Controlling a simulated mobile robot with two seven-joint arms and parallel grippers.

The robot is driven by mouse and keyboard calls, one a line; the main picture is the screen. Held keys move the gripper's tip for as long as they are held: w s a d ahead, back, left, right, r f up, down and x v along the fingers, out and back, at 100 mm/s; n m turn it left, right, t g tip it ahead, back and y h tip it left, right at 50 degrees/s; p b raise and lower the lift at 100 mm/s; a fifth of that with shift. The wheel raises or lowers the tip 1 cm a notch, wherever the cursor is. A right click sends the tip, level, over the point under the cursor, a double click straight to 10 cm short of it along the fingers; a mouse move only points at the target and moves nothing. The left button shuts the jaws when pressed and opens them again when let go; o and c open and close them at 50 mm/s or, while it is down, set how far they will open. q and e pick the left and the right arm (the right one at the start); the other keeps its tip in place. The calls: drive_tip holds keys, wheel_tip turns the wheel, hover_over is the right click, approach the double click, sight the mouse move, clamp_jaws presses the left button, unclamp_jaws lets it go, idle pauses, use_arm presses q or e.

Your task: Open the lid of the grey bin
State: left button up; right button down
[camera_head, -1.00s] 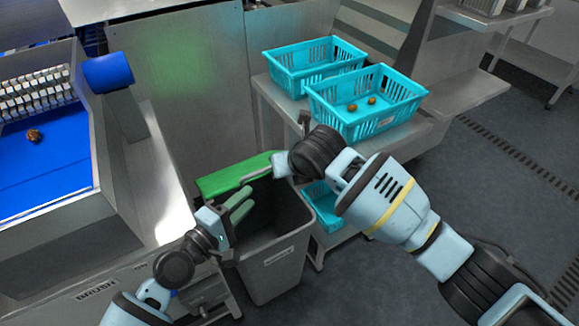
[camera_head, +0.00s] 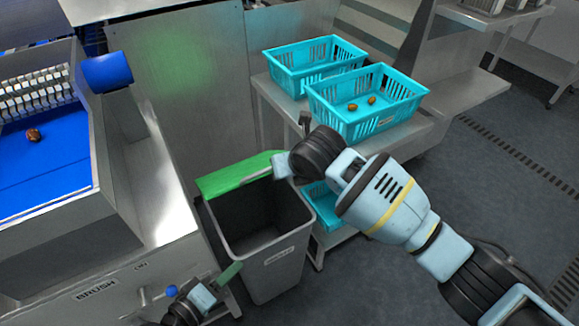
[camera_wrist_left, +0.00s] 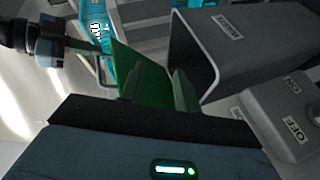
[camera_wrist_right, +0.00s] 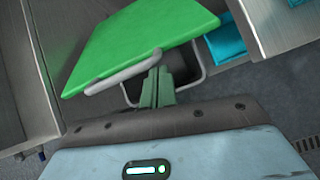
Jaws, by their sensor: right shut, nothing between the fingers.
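The grey bin (camera_head: 286,262) stands on the floor in the middle of the head view, its dark inside showing. Its green lid (camera_head: 233,178) is raised and tilted at the rear of the bin. The lid's grey handle (camera_wrist_right: 123,73) shows in the right wrist view. My right gripper (camera_wrist_right: 158,80) is shut and empty close by the handle; I cannot tell whether it touches. My left gripper (camera_head: 230,273) is low at the bin's left front, clear of the lid. Its fingers look apart and empty in the left wrist view.
A grey machine with a blue belt (camera_head: 45,165) stands close on the left. Two turquoise crates (camera_head: 362,122) (camera_head: 311,60) sit on a metal bench right behind the bin, one holding dates. Open floor (camera_head: 480,190) lies at the right.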

use_arm(q)
drive_tip(key=s+a+f+m+g+y, duration=0.1)
drive_tip(key=s+f+m+g, duration=0.1)
drive_tip(key=s, duration=0.7)
drive_tip(key=s+a+f+m+g+y, duration=0.1)
drive_tip(key=s+f+m, duration=0.3)
drive_tip(key=s, duration=0.5)
drive_tip(key=s+a+f+m+g+y, duration=0.1)
drive_tip(key=s+f+m+g+y, duration=0.2)
drive_tip(key=s+f, duration=0.3)
drive_tip(key=s+m, duration=0.1)
drive_tip(key=s, duration=0.2)
drive_tip(key=shift+s+a+f, duration=0.2)
drive_tip(key=shift+a+f, duration=0.05)
drive_tip(key=shift+f, duration=0.05)
drive_tip(key=shift+r, duration=0.1)
use_arm(e)
drive_tip(key=shift+r, duration=0.15)
